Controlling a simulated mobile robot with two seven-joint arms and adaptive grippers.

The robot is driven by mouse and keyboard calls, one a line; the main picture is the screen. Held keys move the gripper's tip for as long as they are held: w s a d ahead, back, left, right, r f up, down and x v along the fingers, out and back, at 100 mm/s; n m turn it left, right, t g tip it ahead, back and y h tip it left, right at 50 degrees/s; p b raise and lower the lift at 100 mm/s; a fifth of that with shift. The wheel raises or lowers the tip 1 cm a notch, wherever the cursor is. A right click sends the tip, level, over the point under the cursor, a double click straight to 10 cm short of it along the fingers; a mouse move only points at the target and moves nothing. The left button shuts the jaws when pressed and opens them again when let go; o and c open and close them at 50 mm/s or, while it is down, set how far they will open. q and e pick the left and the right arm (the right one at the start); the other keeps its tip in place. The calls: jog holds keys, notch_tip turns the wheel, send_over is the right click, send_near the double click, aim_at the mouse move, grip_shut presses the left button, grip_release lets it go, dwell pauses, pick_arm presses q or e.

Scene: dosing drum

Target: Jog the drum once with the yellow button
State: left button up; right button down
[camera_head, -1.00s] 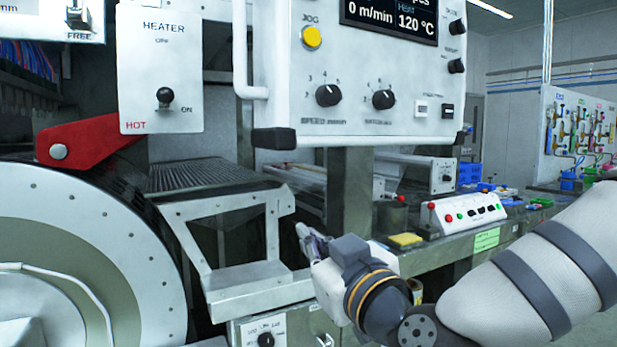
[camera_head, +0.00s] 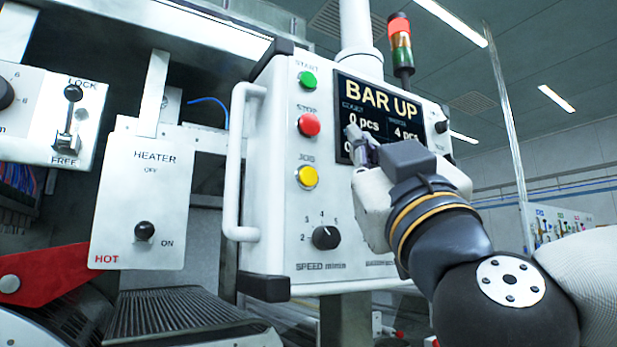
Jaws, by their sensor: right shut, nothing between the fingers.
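The yellow JOG button (camera_head: 307,177) is on the left side of the white control panel (camera_head: 268,190), below the red STOP button (camera_head: 309,124) and the green START button (camera_head: 308,80). My right gripper (camera_head: 352,134) is shut and empty. Its fingertips are in front of the panel's display (camera_head: 358,92), up and to the right of the yellow button and apart from it in the picture. The display reads BAR UP, and its lower part is hidden by the gripper. The drum is mostly out of view. My left gripper is not in view.
A white handle bar (camera_head: 232,165) runs along the panel's left edge. A SPEED knob (camera_head: 326,237) is below the yellow button. The HEATER panel (camera_head: 143,200) and the LOCK/FREE lever panel (camera_head: 50,110) are on the left. A red arm (camera_head: 45,275) is at lower left.

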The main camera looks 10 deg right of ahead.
send_near(321, 168)
jog(key=r, duration=0.1)
jog(key=a+r, duration=0.1)
jog(key=r, duration=0.3)
jog(key=shift+w+a, duration=0.35)
jog(key=shift+a, duration=0.05)
dwell(1.1)
jog(key=shift+w+a, duration=0.15)
jog(key=shift+w, duration=0.2)
jog(key=shift+w+a, duration=0.1)
jog(key=shift+w, duration=0.35)
dwell(0.5)
jog(key=shift+f, duration=0.1)
jog(key=shift+s+d, duration=0.25)
jog(key=shift+s, duration=0.5)
